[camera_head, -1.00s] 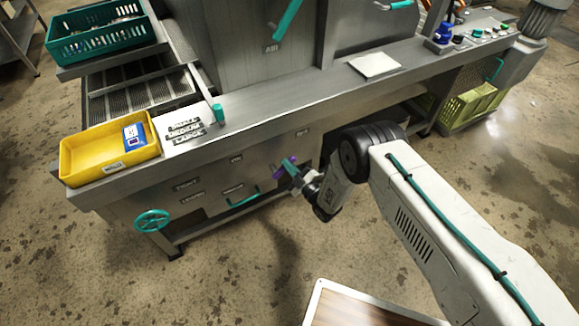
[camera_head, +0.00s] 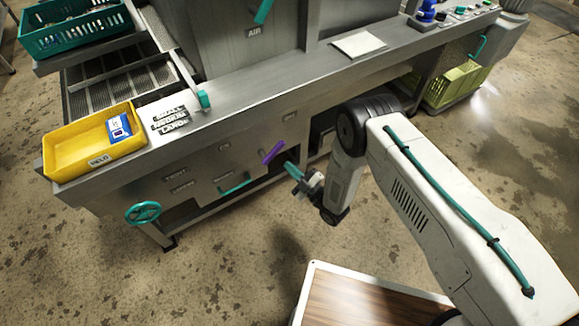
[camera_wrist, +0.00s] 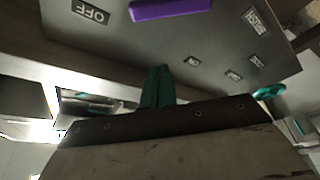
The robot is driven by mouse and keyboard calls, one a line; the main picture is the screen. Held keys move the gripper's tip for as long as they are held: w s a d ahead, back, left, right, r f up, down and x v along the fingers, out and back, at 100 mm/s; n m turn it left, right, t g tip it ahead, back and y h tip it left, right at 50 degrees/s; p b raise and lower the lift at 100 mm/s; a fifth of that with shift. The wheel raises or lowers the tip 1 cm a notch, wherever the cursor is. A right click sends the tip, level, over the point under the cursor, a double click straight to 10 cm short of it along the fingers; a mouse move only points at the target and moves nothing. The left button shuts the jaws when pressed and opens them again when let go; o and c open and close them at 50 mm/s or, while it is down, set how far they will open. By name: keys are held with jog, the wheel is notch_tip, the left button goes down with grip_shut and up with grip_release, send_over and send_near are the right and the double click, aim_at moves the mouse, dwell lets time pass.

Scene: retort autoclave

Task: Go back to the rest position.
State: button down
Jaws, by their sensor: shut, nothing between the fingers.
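My gripper (camera_head: 290,168) is in front of the autoclave's front panel (camera_head: 205,172), to the lower right of a purple lever (camera_head: 273,152). Its teal fingers are closed together and empty, and they also show in the wrist view (camera_wrist: 157,88). A gap shows between the fingers and the lever. In the wrist view the purple lever (camera_wrist: 170,9) lies at the top edge, near a plate reading OFF (camera_wrist: 90,12).
A teal handwheel (camera_head: 143,212) and a teal handle (camera_head: 234,187) are on the front. A yellow tray (camera_head: 62,143) holding a blue-and-white item (camera_head: 119,127) stands on the ledge. Wood-topped furniture (camera_head: 350,300) is below my arm. Open floor lies at lower left.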

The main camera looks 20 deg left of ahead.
dwell(0.3)
jog(key=d+f+m+g+h, duration=0.3)
jog(key=d+f+m+h, duration=0.2)
jog(key=f+h, duration=0.45)
jog(key=w+d+r+m+g+h, duration=0.15)
jog(key=d+r+m+h, duration=0.25)
jog(key=d+r, duration=0.6)
jog(key=w+d+r+m+g+h, duration=0.1)
jog(key=d+r+m+g+h, duration=0.35)
jog(key=r, duration=0.85)
jog(key=s+d+r+m+g+h, duration=0.1)
jog(key=s+d+r+m, duration=0.1)
jog(key=s+d+r, duration=0.6)
jog(key=s+d+r+m+h, duration=0.1)
jog(key=s+d+r, duration=0.1)
jog(key=d+r, duration=0.65)
jog(key=s+d+r+m+t, duration=0.1)
jog(key=s+d+r+m, duration=0.1)
jog(key=s+r, duration=0.8)
jog(key=s+d+r+m+t+y, duration=0.1)
jog(key=s+d+r+m, duration=0.2)
jog(key=s+r, duration=0.6)
jog(key=shift+s+d+r, duration=0.35)
jog(key=shift+d+r, duration=0.9)
jog(key=shift+r, duration=0.3)
